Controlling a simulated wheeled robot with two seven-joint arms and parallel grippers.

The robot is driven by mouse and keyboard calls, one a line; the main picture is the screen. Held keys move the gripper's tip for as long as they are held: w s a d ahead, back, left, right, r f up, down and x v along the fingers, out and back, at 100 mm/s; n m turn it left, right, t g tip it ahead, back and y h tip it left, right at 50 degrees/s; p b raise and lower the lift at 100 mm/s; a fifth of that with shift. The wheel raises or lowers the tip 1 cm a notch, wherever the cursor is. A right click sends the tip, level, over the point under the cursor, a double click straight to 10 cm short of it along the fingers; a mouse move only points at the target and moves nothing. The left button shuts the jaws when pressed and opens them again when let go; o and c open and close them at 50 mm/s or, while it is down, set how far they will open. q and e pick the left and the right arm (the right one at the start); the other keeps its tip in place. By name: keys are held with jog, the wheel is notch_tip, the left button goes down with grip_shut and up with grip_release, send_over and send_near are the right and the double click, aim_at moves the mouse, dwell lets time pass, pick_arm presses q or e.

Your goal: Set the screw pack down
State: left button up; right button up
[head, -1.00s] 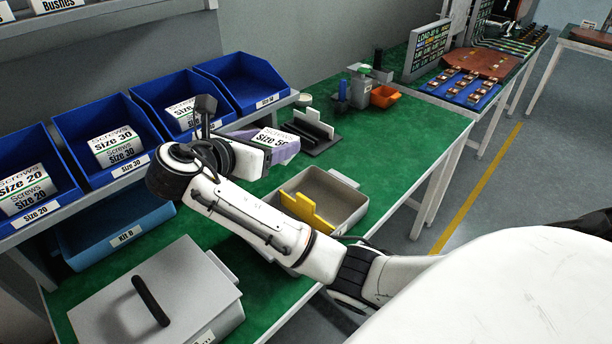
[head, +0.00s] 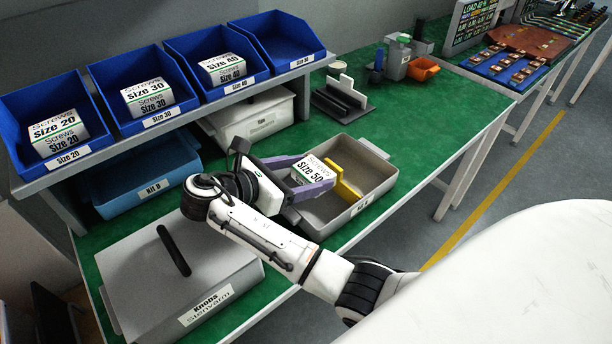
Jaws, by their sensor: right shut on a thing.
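The screw pack (head: 313,173) is a white box labelled "Screws Size 50". My right gripper (head: 312,181) is shut on it, with a purple finger along each side. It holds the pack over the open grey bin (head: 376,186), near the yellow divider (head: 345,181) inside. Whether the pack touches the bin floor cannot be told. My left gripper is not in view.
Blue bins of screw packs (head: 58,133) stand on a shelf at the left and back. The rightmost blue bin (head: 284,45) looks empty. A lidded grey box (head: 182,282) stands at the front left. A black holder (head: 340,101) stands behind the grey bin. Green table (head: 440,115) is clear to the right.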

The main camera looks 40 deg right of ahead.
jog(key=shift+f, duration=0.25)
jog(key=shift+f, duration=0.15)
jog(key=shift+f, duration=0.45)
jog(key=o, duration=1.2)
jog(key=shift+o, duration=0.2)
jog(key=shift+r, duration=0.1)
jog(key=shift+r, duration=0.35)
jog(key=v, duration=0.7)
jog(key=shift+a+r+p, duration=0.25)
jog(key=shift+r+p, duration=0.05)
jog(key=shift+p, duration=0.05)
